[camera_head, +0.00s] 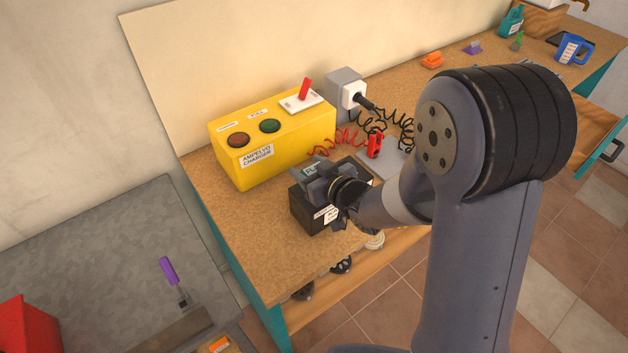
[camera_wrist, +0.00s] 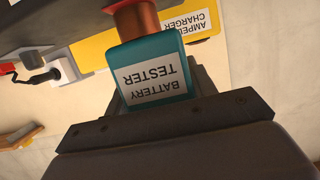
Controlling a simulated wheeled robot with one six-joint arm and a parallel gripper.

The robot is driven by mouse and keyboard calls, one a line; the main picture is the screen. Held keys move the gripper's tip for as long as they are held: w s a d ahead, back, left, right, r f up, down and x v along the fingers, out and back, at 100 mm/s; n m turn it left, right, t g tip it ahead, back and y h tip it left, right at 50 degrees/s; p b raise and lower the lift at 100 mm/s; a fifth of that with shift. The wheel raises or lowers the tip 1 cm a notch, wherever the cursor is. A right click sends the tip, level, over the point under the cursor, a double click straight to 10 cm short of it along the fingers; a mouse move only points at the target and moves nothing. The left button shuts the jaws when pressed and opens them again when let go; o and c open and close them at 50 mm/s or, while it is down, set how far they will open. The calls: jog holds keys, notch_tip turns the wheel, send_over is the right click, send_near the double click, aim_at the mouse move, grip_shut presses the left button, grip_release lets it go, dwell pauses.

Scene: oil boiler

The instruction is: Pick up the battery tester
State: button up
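The battery tester (camera_wrist: 152,75) is a teal block with a white label and a red and copper-coloured top. In the wrist view it sits between the fingers of my gripper (camera_wrist: 157,98), which appear closed on its sides. My gripper hides most of the tester in that view. I cannot tell whether the tester touches the box.
A yellow charger (camera_head: 270,140) with two round lights and a red switch stands just behind. Red and black coiled cables, a red clamp (camera_head: 375,144) and a socket box (camera_head: 346,90) are to the right. The bench's front edge is close.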

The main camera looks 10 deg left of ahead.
jog(key=c, duration=0.6)
jog(key=shift+r, duration=0.15)
